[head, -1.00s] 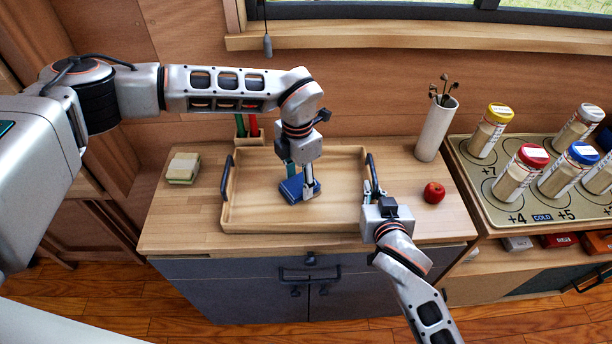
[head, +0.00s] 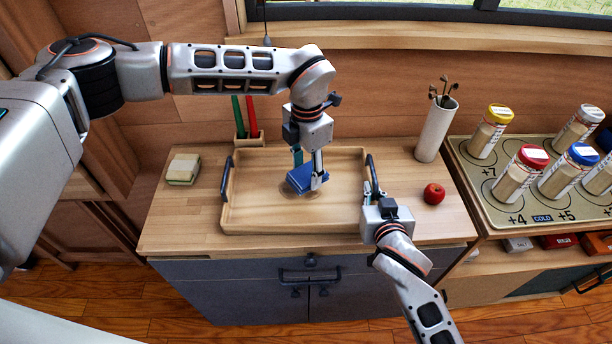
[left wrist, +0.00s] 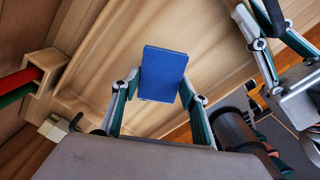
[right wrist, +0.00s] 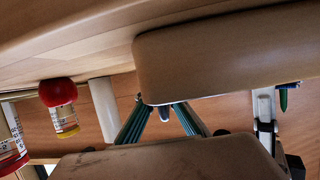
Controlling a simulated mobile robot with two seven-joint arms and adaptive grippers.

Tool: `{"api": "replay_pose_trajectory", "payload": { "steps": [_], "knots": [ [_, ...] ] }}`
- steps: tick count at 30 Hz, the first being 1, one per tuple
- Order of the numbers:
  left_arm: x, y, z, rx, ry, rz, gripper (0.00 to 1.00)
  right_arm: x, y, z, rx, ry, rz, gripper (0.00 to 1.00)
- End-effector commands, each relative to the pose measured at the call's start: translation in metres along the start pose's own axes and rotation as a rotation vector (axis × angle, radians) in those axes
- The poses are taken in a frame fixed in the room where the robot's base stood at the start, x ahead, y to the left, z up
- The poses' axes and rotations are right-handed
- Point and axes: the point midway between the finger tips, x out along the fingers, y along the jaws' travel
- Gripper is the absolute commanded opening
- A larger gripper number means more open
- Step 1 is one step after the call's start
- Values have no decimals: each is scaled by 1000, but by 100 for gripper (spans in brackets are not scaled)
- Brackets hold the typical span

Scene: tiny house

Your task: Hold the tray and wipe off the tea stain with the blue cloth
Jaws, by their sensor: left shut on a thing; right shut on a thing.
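A wooden tray (head: 245,222) with black handles lies on the counter. My left gripper (head: 312,176) is shut on the folded blue cloth (head: 303,180), over the middle of the tray. The left wrist view shows the cloth (left wrist: 162,75) between both fingers. A faint brown tea stain (head: 291,192) shows beside and below the cloth; the cloth hides part of that area. I cannot tell whether the cloth touches the tray. My right gripper (head: 374,192) is shut on the tray's right side, at the handle. The tray's edge (right wrist: 230,52) fills the right wrist view above the fingers.
A red apple-like fruit (head: 434,193) and a white vase (head: 436,130) stand right of the tray. A sponge-like block (head: 183,169) lies to the left. A holder (head: 249,139) with green and red sticks stands behind. Several jars stand on a rack (head: 487,188) at right.

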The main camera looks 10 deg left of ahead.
Motion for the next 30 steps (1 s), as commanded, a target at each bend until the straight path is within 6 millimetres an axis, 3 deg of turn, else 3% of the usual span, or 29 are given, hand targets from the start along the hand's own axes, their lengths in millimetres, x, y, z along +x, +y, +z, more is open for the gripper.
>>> {"api": "replay_pose_trajectory", "payload": {
  "steps": [12, 30],
  "knots": [
    [-35, 0, 0, 1, 0, 0, 26, 0, 0, 0, 0, 1, 0, 0],
    [-37, 0, 0, 1, 0, -1, 26, 0, 0, 0, 0, 1, 0, 0]
  ]
}}
